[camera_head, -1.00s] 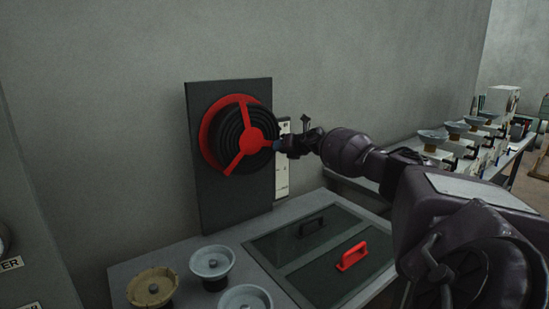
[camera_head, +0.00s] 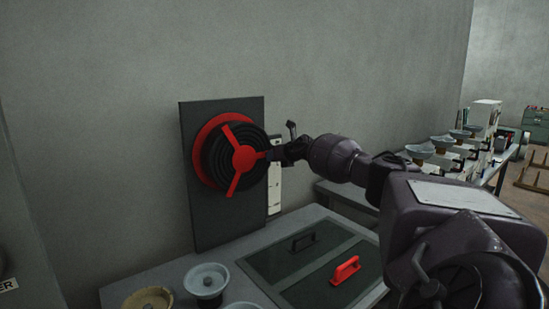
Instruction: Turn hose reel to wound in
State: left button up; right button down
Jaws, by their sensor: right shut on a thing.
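The hose reel (camera_head: 244,158) is a black coiled disc with a red rim and a red three-spoked hub. It is mounted upright on a dark backing panel (camera_head: 221,221). One spoke points to the upper left, one to the lower left and one to the right. My right gripper (camera_head: 271,154) is at the reel's right edge, shut on the end of the right-pointing spoke. Its fingertips are small and partly hidden against the dark panel. My left gripper is not in view.
Below the reel is a counter (camera_head: 141,280) with a dark inset panel bearing a red handle (camera_head: 345,270) and a black handle (camera_head: 302,241). Bowl-shaped pieces (camera_head: 206,281) stand at the front. A side table at right holds several more bowls (camera_head: 442,140).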

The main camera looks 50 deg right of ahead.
jog(key=shift+r, duration=0.1)
jog(key=c, duration=1)
grip_release()
jog(key=shift+o, duration=0.2)
jog(key=shift+s+r, duration=0.15)
jog(key=shift+s, duration=0.3)
jog(key=v, duration=1)
jog(key=shift+w, duration=0.1)
